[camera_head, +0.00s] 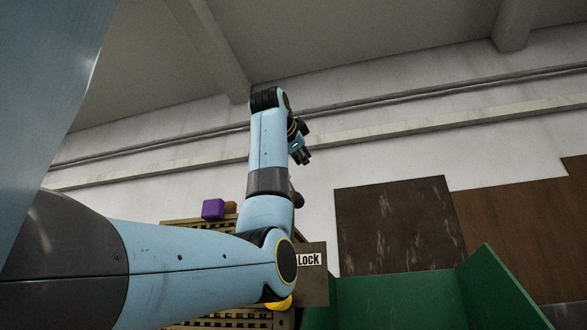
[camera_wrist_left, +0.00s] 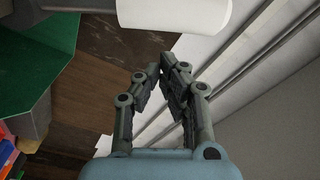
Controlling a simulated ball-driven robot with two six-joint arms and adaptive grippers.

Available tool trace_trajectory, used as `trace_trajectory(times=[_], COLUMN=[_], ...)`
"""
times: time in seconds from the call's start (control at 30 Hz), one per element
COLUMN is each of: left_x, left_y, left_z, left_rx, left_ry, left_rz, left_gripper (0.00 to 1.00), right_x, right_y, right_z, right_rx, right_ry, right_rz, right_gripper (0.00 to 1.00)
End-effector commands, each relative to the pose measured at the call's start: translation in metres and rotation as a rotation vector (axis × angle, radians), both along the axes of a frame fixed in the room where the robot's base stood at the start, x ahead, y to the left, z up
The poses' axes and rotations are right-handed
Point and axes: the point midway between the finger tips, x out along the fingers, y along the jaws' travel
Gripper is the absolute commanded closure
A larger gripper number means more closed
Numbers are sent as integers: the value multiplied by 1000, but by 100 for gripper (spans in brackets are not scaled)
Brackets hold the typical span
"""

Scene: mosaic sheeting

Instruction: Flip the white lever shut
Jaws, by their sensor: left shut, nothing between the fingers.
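A white cylinder (camera_wrist_left: 175,12), which looks like the lever's grip, enters at the top of the left wrist view beside a grey part (camera_wrist_left: 88,8). I cannot tell the lever's full angle from this. In the head view the lever is not clearly seen; a brown plate with a "LOCK" label (camera_head: 310,259) stands partly behind my left arm. My left gripper (camera_head: 302,158) is raised high in front of the wall. In the left wrist view its fingers (camera_wrist_left: 162,68) are together and empty, apart from the white cylinder in the picture. My right gripper is not in view.
A green open-topped bin or panel (camera_head: 395,300) stands at the lower right. Dark brown panels (camera_head: 400,225) are on the wall behind it. A purple block (camera_head: 213,209) sits on a slatted tan rack (camera_head: 180,227) behind my arm. Coloured objects (camera_wrist_left: 8,150) show at the wrist view's left edge.

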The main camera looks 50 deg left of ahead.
Motion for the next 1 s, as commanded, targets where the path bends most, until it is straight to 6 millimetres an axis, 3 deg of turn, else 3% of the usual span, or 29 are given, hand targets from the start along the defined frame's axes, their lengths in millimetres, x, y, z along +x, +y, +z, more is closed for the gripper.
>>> trace_trajectory(times=[0.03,0.1,0.27,0.5,0.63,1.0], left_x=[10,-8,-36,-71,-80,-82], left_y=[-1,-8,-24,-42,-46,-47], left_z=[10,2,-2,-1,-1,0], left_rx=[-1,2,0,1,1,1], left_ry=[4,-8,-5,-4,-2,-1], left_rz=[-2,-2,-2,-2,-1,0], left_gripper=[100,100,100,100,100,100], right_x=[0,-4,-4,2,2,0], right_y=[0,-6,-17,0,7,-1], right_z=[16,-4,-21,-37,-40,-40], right_rx=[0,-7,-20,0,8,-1], right_ry=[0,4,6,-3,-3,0], right_rz=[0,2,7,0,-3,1], right_gripper=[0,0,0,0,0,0])
